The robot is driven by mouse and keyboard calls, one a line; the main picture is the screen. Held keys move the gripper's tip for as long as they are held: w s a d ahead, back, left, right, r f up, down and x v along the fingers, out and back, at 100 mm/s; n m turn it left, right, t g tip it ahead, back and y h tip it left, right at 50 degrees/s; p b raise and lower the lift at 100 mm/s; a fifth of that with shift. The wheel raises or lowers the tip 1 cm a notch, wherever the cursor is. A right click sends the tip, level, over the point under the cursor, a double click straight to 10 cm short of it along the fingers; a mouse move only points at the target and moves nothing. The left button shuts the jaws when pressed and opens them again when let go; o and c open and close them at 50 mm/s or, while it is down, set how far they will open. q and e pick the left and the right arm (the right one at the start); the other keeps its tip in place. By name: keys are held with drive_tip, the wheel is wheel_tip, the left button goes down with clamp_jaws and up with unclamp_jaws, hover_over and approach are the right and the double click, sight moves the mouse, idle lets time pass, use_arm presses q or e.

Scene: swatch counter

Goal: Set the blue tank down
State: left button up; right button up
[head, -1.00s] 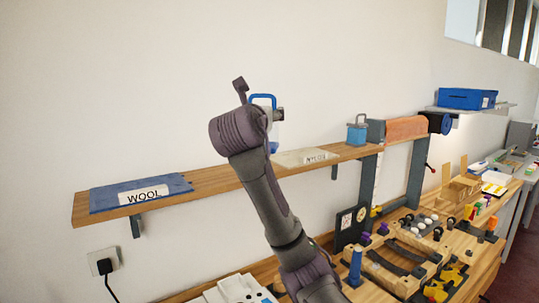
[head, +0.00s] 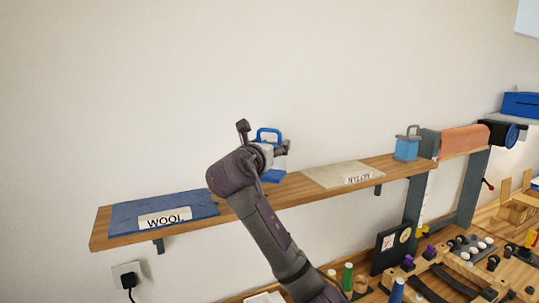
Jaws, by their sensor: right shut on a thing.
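My right gripper (head: 266,152) is shut on the blue tank (head: 274,177), whose blue handle shows above the gripper and blue lower part below it. The tank looks upright; my gripper and arm hide much of its body. It is seen against the wooden shelf (head: 236,203), in the gap between the WOOL and NYLON swatches. I cannot tell whether its bottom touches the shelf. A second tank, light blue with a grey handle (head: 407,148), stands on the shelf farther right. My left gripper is out of view.
The blue WOOL swatch (head: 125,215) lies at the shelf's left end. The pale NYLON swatch (head: 325,174) lies right of the held tank. Bare wood shows between them. An orange roll (head: 464,139) is at the shelf's right end. A cluttered bench (head: 470,215) is below.

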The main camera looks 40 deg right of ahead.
drive_tip(key=shift+a, duration=0.15)
drive_tip(key=shift+a+f+p, duration=0.15)
drive_tip(key=shift+f+p, duration=0.2)
drive_tip(key=shift+f, duration=0.05)
wheel_tip(320, 180, down, 2)
drive_tip(key=shift+s+a+f+p, duration=0.1)
drive_tip(key=shift+f+p, duration=0.05)
drive_tip(key=shift+p, duration=0.4)
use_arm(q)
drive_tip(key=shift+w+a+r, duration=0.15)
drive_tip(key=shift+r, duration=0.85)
use_arm(e)
drive_tip(key=shift+f, duration=0.45)
drive_tip(key=shift+f, duration=0.1)
drive_tip(key=o, duration=1.4)
drive_tip(key=shift+c, duration=0.2)
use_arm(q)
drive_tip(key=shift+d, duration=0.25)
